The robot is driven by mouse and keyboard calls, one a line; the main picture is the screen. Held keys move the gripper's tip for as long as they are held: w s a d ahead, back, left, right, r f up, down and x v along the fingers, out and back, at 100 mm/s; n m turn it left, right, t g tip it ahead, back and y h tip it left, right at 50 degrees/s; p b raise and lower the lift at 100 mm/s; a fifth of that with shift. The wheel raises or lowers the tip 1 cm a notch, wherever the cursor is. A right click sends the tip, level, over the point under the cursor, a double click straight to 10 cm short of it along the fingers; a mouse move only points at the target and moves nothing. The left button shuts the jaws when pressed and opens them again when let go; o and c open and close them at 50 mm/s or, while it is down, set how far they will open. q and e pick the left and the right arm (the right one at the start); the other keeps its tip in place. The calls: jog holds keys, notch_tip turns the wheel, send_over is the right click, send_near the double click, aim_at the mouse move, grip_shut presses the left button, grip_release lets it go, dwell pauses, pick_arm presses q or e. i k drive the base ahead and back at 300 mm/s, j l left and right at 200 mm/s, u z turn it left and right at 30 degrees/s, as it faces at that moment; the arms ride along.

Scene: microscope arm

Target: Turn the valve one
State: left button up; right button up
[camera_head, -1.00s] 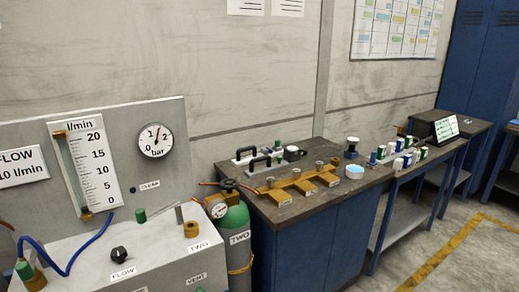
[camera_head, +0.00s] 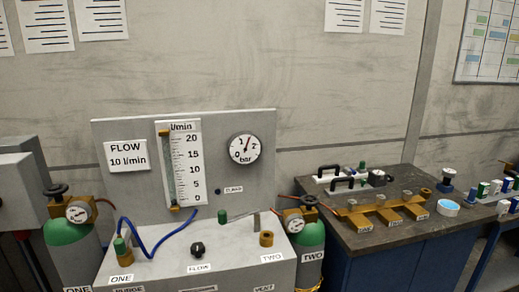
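Valve one is most likely the dark handwheel (camera_head: 55,190) on top of the green-shouldered cylinder labelled ONE (camera_head: 70,235) at the left, with a brass regulator and round gauge (camera_head: 77,212) below the wheel. A second cylinder labelled TWO (camera_head: 310,240) stands right of the panel, with its own dark handwheel (camera_head: 309,200) and gauge (camera_head: 293,222). The grey bench unit has a ONE label (camera_head: 122,279) at its front left, beside a green-topped brass fitting (camera_head: 124,252). Neither of my grippers shows in the view.
The flow panel (camera_head: 100,180) carries a FLOW 10 l/min sign (camera_head: 127,155), a flow tube scale (camera_head: 184,160) and a bar gauge (camera_head: 245,149). A black FLOW knob (camera_head: 198,249) sits on the unit. A workbench (camera_head: 345,240) with brass manifold stands right. Grey boxes (camera_head: 20,190) are at the far left.

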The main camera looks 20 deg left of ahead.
aim_at(56, 190)
jog(key=u, duration=1.85)
jog(key=i+j+z, duration=0.1)
jog(key=i+j, duration=0.15)
jog(key=i+j+z, duration=0.1)
jog(key=j, duration=0.3)
jog(key=i, duration=0.1)
